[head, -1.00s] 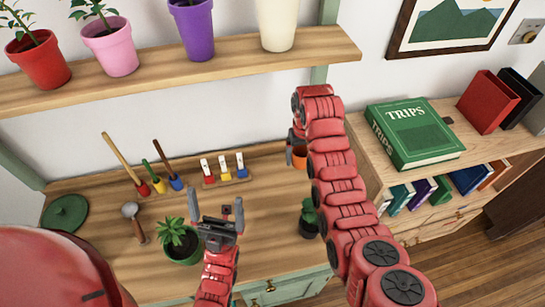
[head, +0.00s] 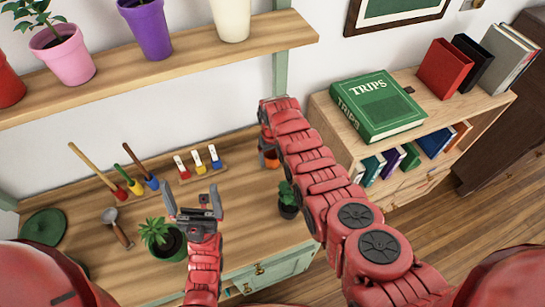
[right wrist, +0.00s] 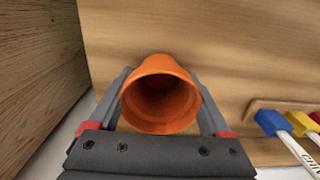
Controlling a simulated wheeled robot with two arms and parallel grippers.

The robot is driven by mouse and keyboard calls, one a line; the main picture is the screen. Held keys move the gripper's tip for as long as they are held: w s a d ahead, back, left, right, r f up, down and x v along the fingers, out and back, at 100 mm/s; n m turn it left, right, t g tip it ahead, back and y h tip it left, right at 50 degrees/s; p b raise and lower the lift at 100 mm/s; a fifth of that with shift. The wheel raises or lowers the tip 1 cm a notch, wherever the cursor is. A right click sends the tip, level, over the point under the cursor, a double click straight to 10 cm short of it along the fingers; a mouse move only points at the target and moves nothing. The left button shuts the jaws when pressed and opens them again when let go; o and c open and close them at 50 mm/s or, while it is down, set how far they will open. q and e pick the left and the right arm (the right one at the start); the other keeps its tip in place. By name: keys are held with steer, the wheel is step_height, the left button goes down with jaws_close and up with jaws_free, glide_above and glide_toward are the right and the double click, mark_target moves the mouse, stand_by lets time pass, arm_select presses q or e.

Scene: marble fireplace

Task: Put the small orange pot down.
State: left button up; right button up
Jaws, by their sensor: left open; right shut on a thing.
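The small orange pot (head: 272,162) is at the back right of the wooden worktable (head: 240,220), partly hidden by my right arm in the head view. The right wrist view shows the empty pot (right wrist: 160,92) from above, its mouth facing the camera. My right gripper (right wrist: 160,100) is shut on it, one finger on each side. Wood lies close behind the pot; I cannot tell whether its base touches the table. My left gripper (head: 193,200) is open and empty over the front of the table, right of a leafy plant.
A dark pot with a cactus (head: 288,200) stands just in front of the orange pot. A rack with coloured tags (head: 200,165) stands to its left and also shows in the right wrist view (right wrist: 290,120). A bookcase (head: 400,180) stands to the right. A shelf of pots (head: 180,55) hangs above.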

steer(key=shift+f, duration=0.25)
steer(key=o, duration=1.2)
steer(key=shift+r, duration=0.1)
steer(key=shift+c, duration=0.2)
steer(key=shift+r, duration=0.25)
step_height(320, 180, up, 12)
